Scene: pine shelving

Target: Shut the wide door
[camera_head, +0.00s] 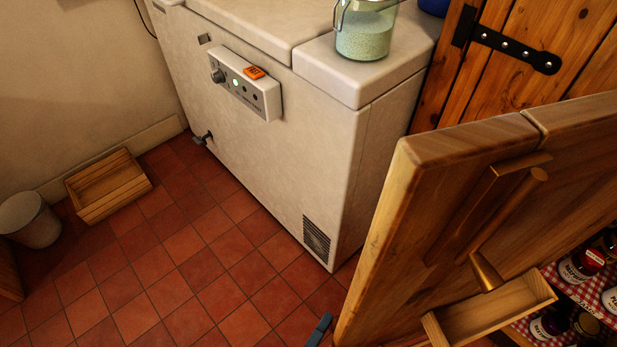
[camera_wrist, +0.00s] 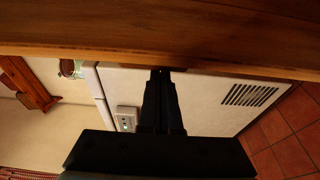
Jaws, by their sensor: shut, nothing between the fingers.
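In the wrist view a wooden panel that looks like the door (camera_wrist: 160,30) fills the top. My gripper (camera_wrist: 160,72) is black, shut and empty, with its fingertips at the lower edge of this panel. I cannot tell whether they touch it.
A white chest freezer (camera_head: 260,160) stands beyond the door, with a glass jar (camera_head: 365,35) on top. Jars (camera_head: 582,265) on checked cloth and a wooden tray (camera_head: 490,308) are at lower right. A crate (camera_head: 107,185) and bin (camera_head: 30,220) stand left; tiled floor between is clear.

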